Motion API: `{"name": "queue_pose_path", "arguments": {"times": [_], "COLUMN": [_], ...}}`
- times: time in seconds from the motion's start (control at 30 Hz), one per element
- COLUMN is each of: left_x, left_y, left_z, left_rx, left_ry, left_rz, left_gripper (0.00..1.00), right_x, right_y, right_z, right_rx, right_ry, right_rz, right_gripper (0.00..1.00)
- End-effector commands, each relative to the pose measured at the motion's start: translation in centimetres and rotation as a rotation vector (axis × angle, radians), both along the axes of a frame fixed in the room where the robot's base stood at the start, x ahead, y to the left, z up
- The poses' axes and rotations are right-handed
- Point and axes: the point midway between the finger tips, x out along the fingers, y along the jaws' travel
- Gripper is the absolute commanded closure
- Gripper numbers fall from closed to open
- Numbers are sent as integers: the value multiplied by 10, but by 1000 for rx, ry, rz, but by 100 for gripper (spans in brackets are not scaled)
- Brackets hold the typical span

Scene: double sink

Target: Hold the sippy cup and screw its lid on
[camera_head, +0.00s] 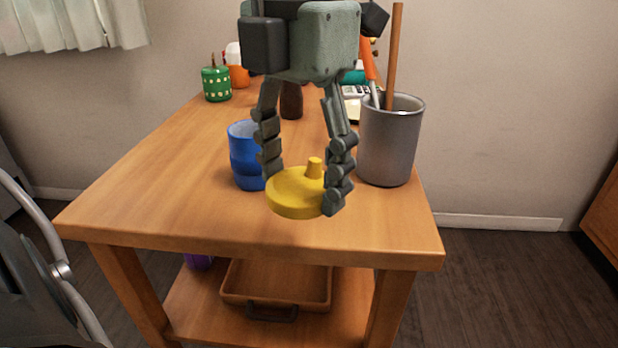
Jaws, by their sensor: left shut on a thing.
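The yellow lid (290,194), with a short spout on top, is between the fingers of my left gripper (305,190). The gripper points down and is shut on the lid at its sides. The lid is level, spout up, in front of the cup; the view does not show clearly how far it is above the table. The blue sippy cup (244,158) stands upright and open on the wooden table (165,190), just behind and left of the lid. A gripper finger hides part of its right side. My right gripper is not in view.
A grey metal canister (390,142) with long-handled utensils stands right of the gripper. A green patterned jar (216,84), an orange container (238,75) and a dark bottle (291,101) stand farther back. A brown tray (277,284) lies on the lower shelf. The table's left part is clear.

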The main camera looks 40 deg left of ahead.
Motion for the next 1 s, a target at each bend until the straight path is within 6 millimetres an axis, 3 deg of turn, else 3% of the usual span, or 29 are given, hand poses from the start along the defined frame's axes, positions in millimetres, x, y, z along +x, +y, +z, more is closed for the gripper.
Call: {"name": "queue_pose_path", "arguments": {"times": [0.13,0.33,0.83,1.0], "left_x": [-25,-45,-49,-49], "left_y": [-13,-23,-26,-26], "left_z": [17,30,33,31], "left_rx": [2,2,0,0], "left_ry": [-4,-1,1,1], "left_rz": [0,1,1,1], "left_gripper": [56,56,56,56], "right_x": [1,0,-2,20], "right_y": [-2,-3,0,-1], "right_z": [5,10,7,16], "right_rx": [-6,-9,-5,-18], "right_ry": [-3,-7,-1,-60], "right_rz": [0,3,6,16], "right_gripper": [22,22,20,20]}}
